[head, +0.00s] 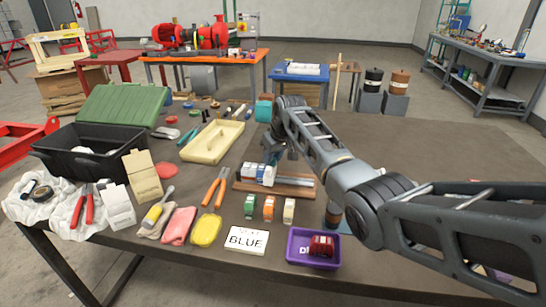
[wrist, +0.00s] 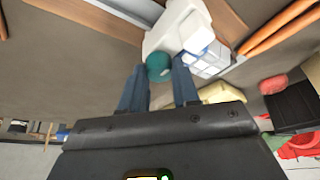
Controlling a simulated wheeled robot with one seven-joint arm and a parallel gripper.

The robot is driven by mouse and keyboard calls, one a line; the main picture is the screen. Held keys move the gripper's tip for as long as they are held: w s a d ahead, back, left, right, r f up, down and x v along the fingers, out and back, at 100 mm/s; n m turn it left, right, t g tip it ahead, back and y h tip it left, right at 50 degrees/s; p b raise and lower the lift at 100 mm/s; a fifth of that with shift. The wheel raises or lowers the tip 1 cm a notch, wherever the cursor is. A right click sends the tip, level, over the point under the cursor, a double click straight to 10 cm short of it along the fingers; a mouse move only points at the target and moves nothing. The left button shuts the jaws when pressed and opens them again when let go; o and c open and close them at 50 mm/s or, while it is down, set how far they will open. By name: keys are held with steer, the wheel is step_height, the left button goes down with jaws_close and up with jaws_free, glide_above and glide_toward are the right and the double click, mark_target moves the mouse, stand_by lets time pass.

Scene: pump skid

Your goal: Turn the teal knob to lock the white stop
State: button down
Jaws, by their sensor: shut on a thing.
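The white stop (wrist: 180,32) is in the wrist view, with the teal knob (wrist: 159,67) on its near side. The two fingers of my gripper (wrist: 159,86) stand on either side of the knob and are shut on it. In the head view my gripper (head: 281,152) reaches down at the right end of a row of white and blue blocks (head: 250,171). The white stop (head: 269,176) stands at that end, on a wooden rail board (head: 292,188). I cannot make out the knob in the head view.
Green (head: 249,206), orange (head: 268,208) and white (head: 289,210) blocks stand before the board. A card reading BLUE (head: 247,240) and a purple tray (head: 291,249) holding a red block lie nearer. The table's right part behind my arm is clear.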

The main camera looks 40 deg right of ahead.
steer(key=shift+r+m, duration=0.1)
steer(key=shift+m, duration=0.2)
steer(key=m, duration=0.1)
steer(key=m+h+p, duration=0.1)
steer(key=m, duration=0.1)
steer(key=shift+w+a+m+g+h, duration=0.1)
steer(key=shift+a+m+g+h, duration=0.1)
steer(key=shift+m+g+h, duration=0.1)
steer(key=m, duration=0.2)
steer(key=m+g+h+b, duration=0.1)
steer(key=m, duration=0.1)
steer(key=shift+w+f+m, duration=0.1)
steer(key=shift+f+m, duration=0.1)
steer(key=shift+m, duration=0.1)
steer(key=m+g+b, duration=0.1)
steer(key=m+b, duration=0.1)
steer(key=m+h+b, duration=0.1)
steer(key=m+b, duration=0.1)
steer(key=shift+w+a+f+m+g, duration=0.1)
steer(key=shift+f+m+g, duration=0.05)
steer(key=shift+m+g, duration=0.2)
steer(key=m+g+b, duration=0.1)
steer(key=m+b, duration=0.1)
steer(key=b, duration=0.2)
steer(key=shift+w+m, duration=0.1)
steer(key=shift+m, duration=0.25)
steer(key=shift+r+m+g+b, duration=0.2)
steer(key=shift+m+g+b, duration=0.15)
steer(key=shift+m+b, duration=0.55)
steer(key=shift+r, duration=0.1)
